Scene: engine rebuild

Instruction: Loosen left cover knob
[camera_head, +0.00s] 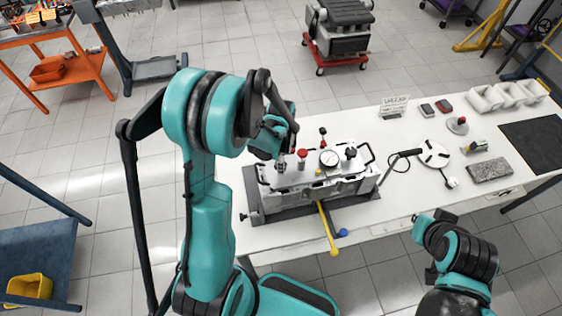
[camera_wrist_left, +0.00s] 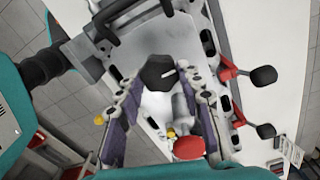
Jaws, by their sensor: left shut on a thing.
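The engine cover assembly (camera_head: 318,183) is a grey-white block on the white table, with a dial gauge (camera_head: 330,158), a red knob (camera_head: 302,153) and a dark right-hand knob (camera_head: 351,151) on top. My left gripper (camera_head: 279,157) is over its left end. In the left wrist view, the dark lobed left cover knob (camera_wrist_left: 158,72) sits between the fingertips of my left gripper (camera_wrist_left: 163,88), which is shut on it. In the head view this knob is mostly hidden by the gripper. My right gripper (camera_head: 434,220) is off the table's front edge, away from the cover; its fingers are unclear.
A yellow-handled tool (camera_head: 328,229) projects past the table's front edge. White bins (camera_head: 508,95), a dark mat (camera_head: 535,143), a grey block (camera_head: 489,170) and a round white part (camera_head: 433,153) lie to the right. In the wrist view, a red knob (camera_wrist_left: 188,148) stands near the fingers.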

